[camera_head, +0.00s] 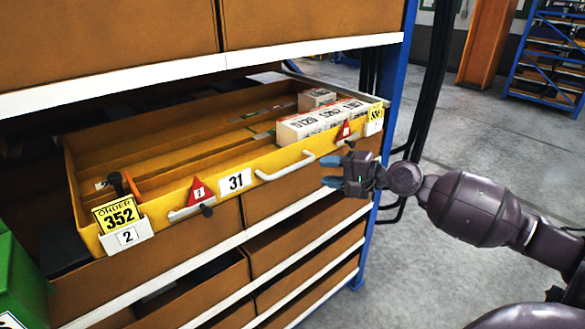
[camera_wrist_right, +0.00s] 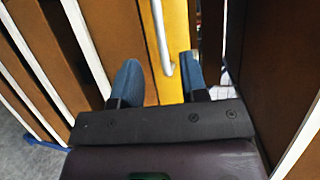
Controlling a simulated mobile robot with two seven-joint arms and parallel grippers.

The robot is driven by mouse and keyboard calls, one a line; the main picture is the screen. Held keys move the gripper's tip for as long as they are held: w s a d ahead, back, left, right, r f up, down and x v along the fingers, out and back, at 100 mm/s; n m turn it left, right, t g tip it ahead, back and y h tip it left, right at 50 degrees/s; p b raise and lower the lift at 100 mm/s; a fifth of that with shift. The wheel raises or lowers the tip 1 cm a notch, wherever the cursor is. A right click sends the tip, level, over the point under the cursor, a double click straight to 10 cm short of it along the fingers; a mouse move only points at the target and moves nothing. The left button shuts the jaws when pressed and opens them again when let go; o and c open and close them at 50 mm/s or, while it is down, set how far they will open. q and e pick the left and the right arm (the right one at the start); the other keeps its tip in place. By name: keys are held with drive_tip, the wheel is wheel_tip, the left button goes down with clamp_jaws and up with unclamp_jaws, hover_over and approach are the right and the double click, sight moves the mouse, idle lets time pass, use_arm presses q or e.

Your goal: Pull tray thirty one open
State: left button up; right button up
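Tray thirty one is the yellow tray (camera_head: 130,223) with the number 31 label (camera_head: 235,182) on its front. It stands out of the rack, with its inside and several white boxes in view. A white bar handle (camera_head: 286,167) is on its front, right of the label. My right gripper (camera_head: 327,171) is just off the front, near the handle's right end. In the right wrist view its two blue fingers (camera_wrist_right: 158,72) are apart, with the handle (camera_wrist_right: 162,45) showing between them. I cannot tell whether they touch it. My left gripper is not in view.
Red triangle tags (camera_head: 199,191) and a yellow order 352 card (camera_head: 117,213) are on the tray front. A green box (camera_head: 20,280) is at lower left. A blue rack post (camera_head: 398,85) stands right of the tray. Grey floor (camera_head: 470,140) is open at right.

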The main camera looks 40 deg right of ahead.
sight(295, 168)
drive_tip(key=shift+p+x, duration=0.45)
drive_tip(key=shift+x, duration=4.55)
drive_tip(key=shift+c, duration=0.3)
clamp_jaws()
